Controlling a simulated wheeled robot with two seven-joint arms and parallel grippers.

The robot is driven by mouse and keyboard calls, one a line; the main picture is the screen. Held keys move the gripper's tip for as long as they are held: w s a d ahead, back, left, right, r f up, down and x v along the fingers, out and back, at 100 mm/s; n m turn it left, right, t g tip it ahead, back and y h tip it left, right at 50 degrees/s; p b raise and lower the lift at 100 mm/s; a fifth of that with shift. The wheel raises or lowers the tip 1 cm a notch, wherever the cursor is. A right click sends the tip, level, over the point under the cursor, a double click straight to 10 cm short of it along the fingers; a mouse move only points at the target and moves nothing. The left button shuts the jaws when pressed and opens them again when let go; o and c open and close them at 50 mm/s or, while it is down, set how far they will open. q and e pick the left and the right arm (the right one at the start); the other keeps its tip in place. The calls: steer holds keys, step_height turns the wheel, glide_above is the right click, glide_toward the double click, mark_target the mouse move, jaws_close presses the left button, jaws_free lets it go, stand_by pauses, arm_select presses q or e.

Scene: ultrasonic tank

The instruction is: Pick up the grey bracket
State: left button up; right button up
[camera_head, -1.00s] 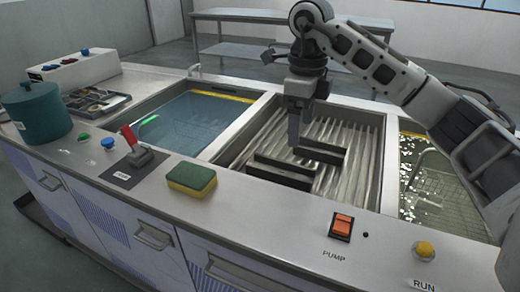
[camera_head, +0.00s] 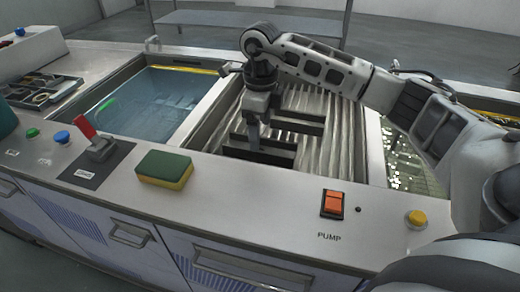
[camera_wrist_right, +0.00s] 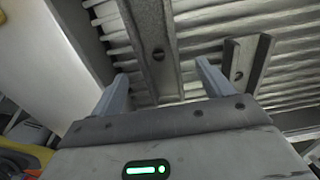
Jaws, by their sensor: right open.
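Dark grey bar-shaped brackets lie on the ribbed floor of the middle basin. The front one (camera_head: 236,152) is partly hidden behind my right gripper, and another (camera_head: 298,123) lies farther back. My right gripper (camera_head: 255,146) points down into the basin above the front bracket. In the right wrist view, my right gripper (camera_wrist_right: 162,82) is open, with its two fingers apart. A long grey bracket (camera_wrist_right: 155,45) with a round hole runs between the fingers and ahead of them. A second, shorter bracket (camera_wrist_right: 247,62) lies to the right, beyond the right finger. My left gripper is not in view.
A water-filled basin (camera_head: 150,105) is on the left, and another with a wire basket (camera_head: 410,165) is on the right. On the front ledge are a green-yellow sponge (camera_head: 165,169), a red lever (camera_head: 90,131) and an orange pump switch (camera_head: 334,203).

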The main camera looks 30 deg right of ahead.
step_height(320, 180, down, 4)
steer(key=shift+f, duration=0.25)
steer(key=c, duration=1.2)
steer(key=shift+r, duration=0.1)
steer(key=shift+c, duration=1.1)
